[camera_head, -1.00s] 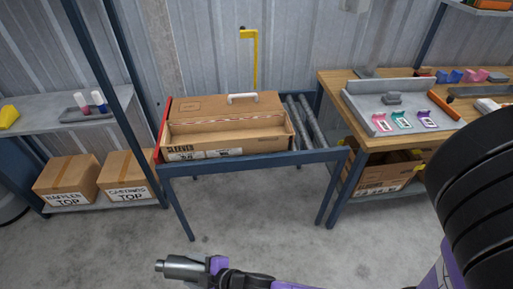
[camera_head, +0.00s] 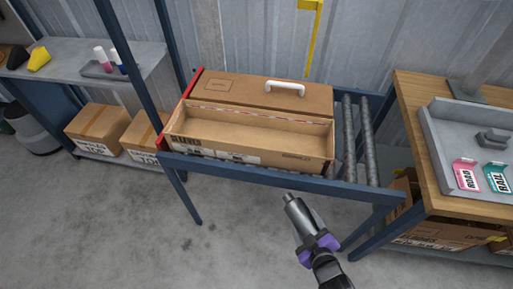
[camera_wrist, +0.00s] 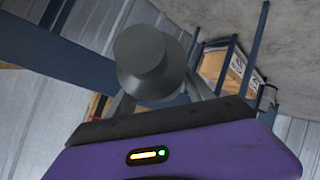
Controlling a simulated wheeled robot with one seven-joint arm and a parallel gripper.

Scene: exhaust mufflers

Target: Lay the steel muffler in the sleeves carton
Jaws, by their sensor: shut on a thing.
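The steel muffler (camera_head: 298,215) is a grey metal cylinder with a narrower pipe end. My gripper (camera_head: 314,240), with purple parts, is shut on it in front of the roller stand, below the carton's front edge in the head view. The muffler points up towards the carton. In the wrist view the muffler (camera_wrist: 148,62) shows end-on between the dark fingers of my gripper (camera_wrist: 160,90). The sleeves carton (camera_head: 250,158) is an open, shallow brown box on the roller stand. Its inside looks empty, and its printed front label is partly hidden by the stand's rail.
The blue roller stand (camera_head: 290,180) has bare rollers (camera_head: 357,140) right of the carton. A wooden workbench (camera_head: 415,95) is at right, shelving (camera_head: 75,65) at left. Floor in front is clear.

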